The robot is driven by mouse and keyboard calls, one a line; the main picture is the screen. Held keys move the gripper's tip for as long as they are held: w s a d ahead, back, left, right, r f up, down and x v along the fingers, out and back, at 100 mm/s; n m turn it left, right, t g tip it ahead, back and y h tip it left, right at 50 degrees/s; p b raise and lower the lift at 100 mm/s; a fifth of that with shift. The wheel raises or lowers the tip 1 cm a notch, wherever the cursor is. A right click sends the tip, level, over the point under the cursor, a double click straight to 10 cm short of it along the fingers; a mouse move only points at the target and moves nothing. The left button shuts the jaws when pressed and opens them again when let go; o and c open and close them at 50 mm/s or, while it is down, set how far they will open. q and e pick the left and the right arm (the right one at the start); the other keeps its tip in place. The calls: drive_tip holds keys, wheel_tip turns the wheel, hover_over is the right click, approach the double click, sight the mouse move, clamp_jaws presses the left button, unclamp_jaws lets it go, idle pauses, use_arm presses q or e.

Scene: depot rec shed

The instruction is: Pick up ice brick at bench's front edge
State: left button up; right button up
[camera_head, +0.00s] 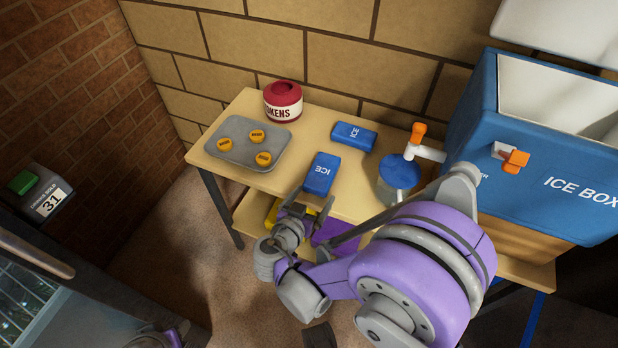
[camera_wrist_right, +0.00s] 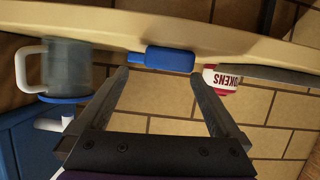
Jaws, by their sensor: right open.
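One blue ice brick (camera_head: 322,173) lies flat at the bench's front edge, marked ICE. A second blue ice brick (camera_head: 354,136) lies further back on the bench (camera_head: 236,116). My right gripper (camera_head: 308,204) is open and empty, just in front of the front-edge brick, apart from it. In the right wrist view, which looks upside down, a blue brick (camera_wrist_right: 168,60) shows beyond and between the open fingertips (camera_wrist_right: 163,75), at the bench edge. My left gripper is not clearly seen.
A grey tray (camera_head: 222,150) with yellow tokens and a red-and-white tokens pot (camera_head: 283,101) stand to the left. Yellow and purple items sit below the bench top.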

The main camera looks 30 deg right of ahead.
sight(323, 172)
drive_tip(key=shift+w+a+f+t, duration=0.25)
drive_tip(key=shift+a+t, duration=0.05)
drive_tip(key=shift+w, duration=0.15)
drive_tip(key=x, duration=0.5)
drive_tip(key=shift+r+b, duration=0.1)
drive_tip(key=shift+b, duration=0.25)
drive_tip(key=x, duration=0.3)
drive_tip(key=r+x, duration=0.1)
drive_tip(key=x, duration=0.1)
drive_tip(key=shift+w+d+f, duration=0.1)
drive_tip(key=shift+w+d, duration=0.2)
drive_tip(key=c, duration=1.4)
drive_tip(key=shift+c, duration=0.2)
